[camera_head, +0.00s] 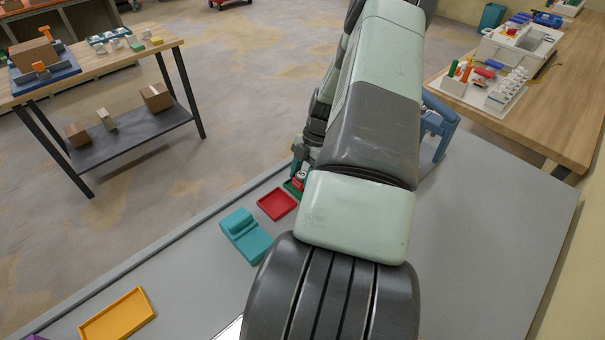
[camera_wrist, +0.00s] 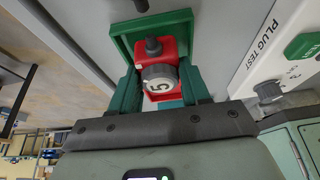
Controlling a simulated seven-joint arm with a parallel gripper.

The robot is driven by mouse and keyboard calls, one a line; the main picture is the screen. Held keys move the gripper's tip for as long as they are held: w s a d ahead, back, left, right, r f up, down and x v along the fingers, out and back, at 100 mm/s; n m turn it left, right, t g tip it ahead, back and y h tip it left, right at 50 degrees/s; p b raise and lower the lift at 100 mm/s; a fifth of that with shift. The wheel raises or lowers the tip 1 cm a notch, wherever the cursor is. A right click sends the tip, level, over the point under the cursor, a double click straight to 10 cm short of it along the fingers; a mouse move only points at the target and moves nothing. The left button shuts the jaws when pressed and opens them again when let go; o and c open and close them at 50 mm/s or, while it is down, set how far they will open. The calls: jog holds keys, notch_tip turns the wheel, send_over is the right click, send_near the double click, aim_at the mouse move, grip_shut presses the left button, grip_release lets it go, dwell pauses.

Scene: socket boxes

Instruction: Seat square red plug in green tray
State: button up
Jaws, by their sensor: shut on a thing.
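The square red plug (camera_wrist: 171,48) has a grey dial marked 5 and a dark knob on it. My gripper (camera_wrist: 162,82) is shut on it, with a green finger on each side. The green tray (camera_wrist: 122,50) shows its rim around the far side of the plug. The plug overlaps the tray in the wrist view, but I cannot tell whether it rests on the tray floor or is held just above it. In the head view the green tray (camera_head: 289,186) is mostly hidden by my arm, with a bit of the red plug (camera_head: 301,178) showing over it.
A red tray (camera_head: 277,204), a teal block-shaped fixture (camera_head: 246,236) and a yellow tray (camera_head: 118,316) lie along the grey table's left edge. A white panel lettered PLUG TEST (camera_wrist: 256,55) stands right of the green tray. A blue frame (camera_head: 437,130) is behind my arm.

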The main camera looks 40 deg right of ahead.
jog(key=o, duration=1.6)
jog(key=shift+r, duration=3.5)
